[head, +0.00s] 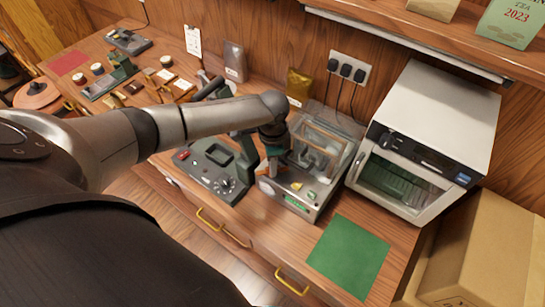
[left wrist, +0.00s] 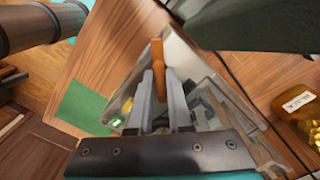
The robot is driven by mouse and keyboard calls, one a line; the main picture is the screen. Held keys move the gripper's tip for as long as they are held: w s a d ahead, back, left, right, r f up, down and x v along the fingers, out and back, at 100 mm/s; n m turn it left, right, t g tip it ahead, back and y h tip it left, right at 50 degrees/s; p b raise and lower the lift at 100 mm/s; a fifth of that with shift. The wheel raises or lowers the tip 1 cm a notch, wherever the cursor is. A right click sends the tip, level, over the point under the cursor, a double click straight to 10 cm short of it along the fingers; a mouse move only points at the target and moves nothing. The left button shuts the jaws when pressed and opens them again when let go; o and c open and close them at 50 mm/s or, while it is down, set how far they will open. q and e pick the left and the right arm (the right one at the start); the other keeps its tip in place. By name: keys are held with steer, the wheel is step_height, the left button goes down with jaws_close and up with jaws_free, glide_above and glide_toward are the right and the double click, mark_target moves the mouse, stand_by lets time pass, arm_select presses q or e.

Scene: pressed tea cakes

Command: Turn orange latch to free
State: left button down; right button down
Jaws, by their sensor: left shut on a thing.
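The orange latch (left wrist: 157,52) shows in the left wrist view as a short upright bar between the fingertips of my left gripper (left wrist: 158,78). The fingers are shut on it. In the head view my left gripper (head: 272,168) points down at the left side of the machine with the clear cover (head: 322,150). I cannot make out the latch there, as the gripper and wrist hide it. The machine's front panel has yellow and green buttons (head: 310,194). My right gripper is in neither view.
A grey-green device (head: 210,170) stands left of the machine, close to my left arm. A white oven (head: 425,135) stands at the right. The green mat (head: 348,255) in front is bare. A gold bag (head: 298,85) stands behind the machine. A cardboard box (head: 490,250) is at the lower right.

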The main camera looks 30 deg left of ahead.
arm_select(q)
steer(key=m, duration=0.3)
steer(key=shift+m, duration=0.4)
steer(key=m, duration=0.5)
steer(key=shift+m, duration=0.4)
steer(key=c, duration=0.9)
jaws_free()
step_height(320, 180, up, 15)
steer(key=shift+r, duration=0.2)
